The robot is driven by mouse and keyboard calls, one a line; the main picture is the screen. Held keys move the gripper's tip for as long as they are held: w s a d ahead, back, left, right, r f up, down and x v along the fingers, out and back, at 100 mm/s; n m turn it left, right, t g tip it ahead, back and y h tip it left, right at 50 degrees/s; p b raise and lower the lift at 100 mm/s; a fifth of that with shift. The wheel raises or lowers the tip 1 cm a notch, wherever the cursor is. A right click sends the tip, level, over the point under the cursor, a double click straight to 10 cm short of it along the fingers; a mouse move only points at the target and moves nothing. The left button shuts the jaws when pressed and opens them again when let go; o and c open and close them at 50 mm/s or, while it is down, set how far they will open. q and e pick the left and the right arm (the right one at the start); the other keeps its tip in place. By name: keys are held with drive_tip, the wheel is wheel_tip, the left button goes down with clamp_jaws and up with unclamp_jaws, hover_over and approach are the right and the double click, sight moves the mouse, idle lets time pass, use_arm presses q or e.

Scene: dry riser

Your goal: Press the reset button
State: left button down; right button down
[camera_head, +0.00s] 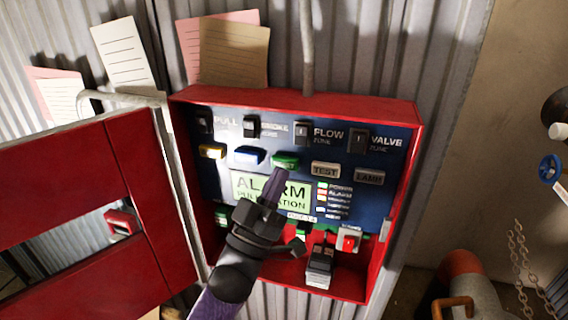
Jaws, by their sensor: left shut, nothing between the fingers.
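The red alarm box (300,97) is open on the wall and shows a blue control panel (385,205). A row of buttons crosses it: a yellow button (212,152), a blue button (250,155), a green button (285,161), a grey TEST button (325,169) and a grey LAMP button (369,176). I cannot read which one is the reset button. My left gripper (274,178) is shut and empty, its tip just below the green button in the picture; contact cannot be told. It hides part of the lit ALARM display (298,194). My right gripper is not in view.
The red box door (150,200) swings open at the left. Black switches (303,134) line the panel top, and a red-lit switch (348,240) sits lower right. Paper notes (235,55) hang above. A blue valve wheel (550,168) and chains (518,260) are at the right.

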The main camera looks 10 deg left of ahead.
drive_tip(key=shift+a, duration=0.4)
use_arm(q)
drive_tip(key=shift+w, duration=0.15)
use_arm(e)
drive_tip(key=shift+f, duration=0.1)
use_arm(q)
drive_tip(key=shift+w, duration=0.3)
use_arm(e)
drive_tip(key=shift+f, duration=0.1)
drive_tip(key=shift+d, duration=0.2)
use_arm(q)
drive_tip(key=shift+w, duration=0.1)
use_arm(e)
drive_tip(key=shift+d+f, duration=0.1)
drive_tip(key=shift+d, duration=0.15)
